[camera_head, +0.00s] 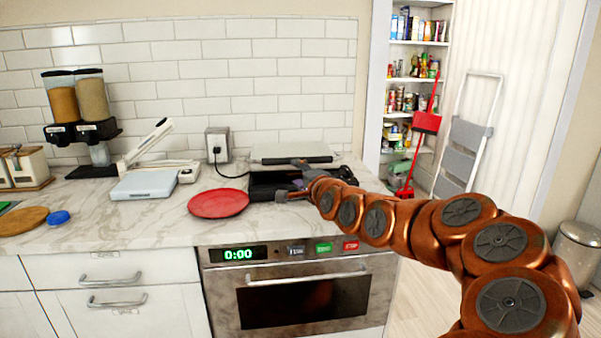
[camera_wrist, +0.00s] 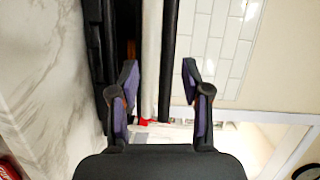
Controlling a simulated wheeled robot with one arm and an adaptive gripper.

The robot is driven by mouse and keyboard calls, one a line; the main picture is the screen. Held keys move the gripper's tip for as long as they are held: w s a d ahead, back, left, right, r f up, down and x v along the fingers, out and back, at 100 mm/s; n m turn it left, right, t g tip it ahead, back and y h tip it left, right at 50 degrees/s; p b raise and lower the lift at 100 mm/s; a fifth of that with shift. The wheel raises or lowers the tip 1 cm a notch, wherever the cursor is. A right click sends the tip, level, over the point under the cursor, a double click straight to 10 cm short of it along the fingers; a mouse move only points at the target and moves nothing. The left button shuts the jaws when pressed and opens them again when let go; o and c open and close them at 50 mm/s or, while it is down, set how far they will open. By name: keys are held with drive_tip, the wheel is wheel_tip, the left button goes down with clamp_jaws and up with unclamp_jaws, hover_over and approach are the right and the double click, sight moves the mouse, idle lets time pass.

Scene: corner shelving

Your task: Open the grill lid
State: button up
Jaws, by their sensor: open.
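The grill sits on the marble counter at the back wall. Its black base (camera_head: 262,187) is partly hidden by my gripper. Its pale grey lid (camera_head: 291,152) with a dark edge shows above and behind the base. The lid looks raised off the base, but its exact angle is hard to tell. My gripper (camera_head: 288,180) is open in front of the grill. In the wrist view the open fingers (camera_wrist: 160,80) are spread, with the lid's pale strip (camera_wrist: 151,50) and dark edge visible between them. I cannot tell if a finger touches the lid.
A red plate (camera_head: 218,203) lies just left of the grill. An oven (camera_head: 303,295) is below the counter. A stepladder (camera_head: 468,140) stands at right.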

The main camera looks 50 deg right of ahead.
drive_tip(key=shift+m+h, duration=0.6)
drive_tip(key=shift+m, duration=0.1)
drive_tip(key=shift+w+d+r+p, duration=0.15)
drive_tip(key=shift+w+d+p, duration=0.2)
drive_tip(key=shift+w+d, duration=1.2)
drive_tip(key=shift+w+d+r+p, duration=0.15)
drive_tip(key=shift+w+d+p, duration=0.15)
drive_tip(key=shift+w+d, duration=1.2)
drive_tip(key=shift+s+d, duration=0.15)
drive_tip(key=shift+s, duration=0.05)
drive_tip(key=shift+c, duration=0.5)
clamp_jaws()
